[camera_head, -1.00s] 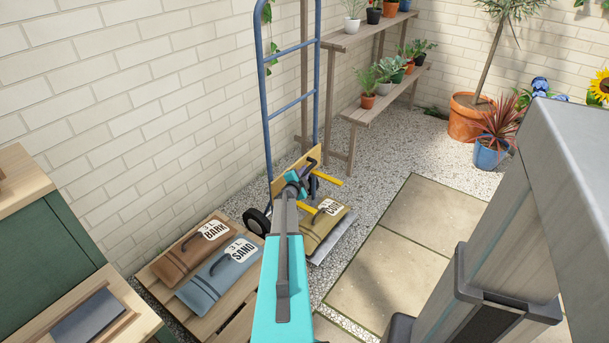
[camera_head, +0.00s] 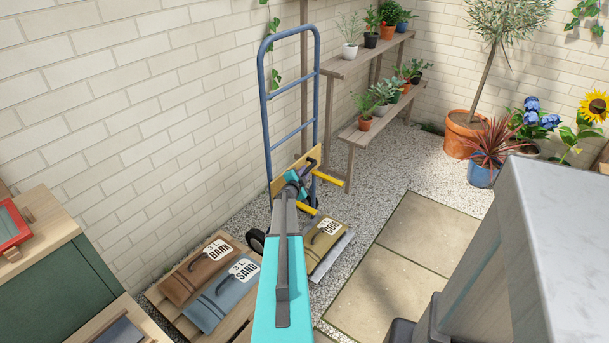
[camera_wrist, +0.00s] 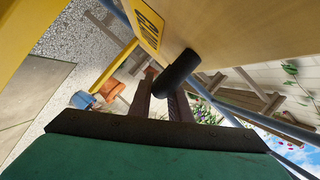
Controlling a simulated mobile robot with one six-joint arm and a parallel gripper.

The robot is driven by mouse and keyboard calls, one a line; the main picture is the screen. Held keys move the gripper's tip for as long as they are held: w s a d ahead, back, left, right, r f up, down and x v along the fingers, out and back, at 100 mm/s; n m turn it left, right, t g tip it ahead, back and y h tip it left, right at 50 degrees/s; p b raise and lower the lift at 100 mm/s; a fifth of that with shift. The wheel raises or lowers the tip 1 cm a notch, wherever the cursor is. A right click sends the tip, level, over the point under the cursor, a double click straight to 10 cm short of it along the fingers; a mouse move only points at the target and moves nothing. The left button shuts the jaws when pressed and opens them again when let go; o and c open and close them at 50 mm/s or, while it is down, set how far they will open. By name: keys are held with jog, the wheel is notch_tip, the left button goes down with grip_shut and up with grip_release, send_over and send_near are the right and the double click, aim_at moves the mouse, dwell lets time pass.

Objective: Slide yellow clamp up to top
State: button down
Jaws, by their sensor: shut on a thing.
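The yellow clamp (camera_head: 328,179) is on the blue hand truck (camera_head: 316,100), below its lower visible crossbar. It has a tan board with yellow arms sticking out to the front. My gripper (camera_head: 303,178) is at the board, partly hidden behind my arm. In the wrist view the clamp's board (camera_wrist: 225,40) fills the upper right, with a yellow label and a dark round handle (camera_wrist: 178,72). The dark fingers of my gripper (camera_wrist: 165,98) are shut on this handle. The clamp is above the coir bag (camera_head: 322,243), with a small gap between them.
Bark (camera_head: 200,268) and sand (camera_head: 225,300) bags lie on a wooden pallet at the lower left. A plant shelf (camera_head: 350,65) stands behind the truck to the right. A grey stone-topped block (camera_head: 560,200) fills the lower right. The rails above the clamp look clear.

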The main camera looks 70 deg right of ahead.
notch_tip(320, 180, up, 10)
jog(key=p, duration=0.7)
jog(key=shift+d+r, duration=0.1)
jog(key=shift+d, duration=0.05)
jog(key=c, duration=1.6)
grip_release()
jog(key=shift+r, duration=0.1)
jog(key=shift+c, duration=0.2)
jog(key=shift+a+f, duration=0.2)
jog(key=shift+a, duration=0.05)
jog(key=shift+a, duration=0.15)
jog(key=b+v, duration=0.1)
jog(key=v, duration=1.2)
jog(key=shift+a, duration=0.1)
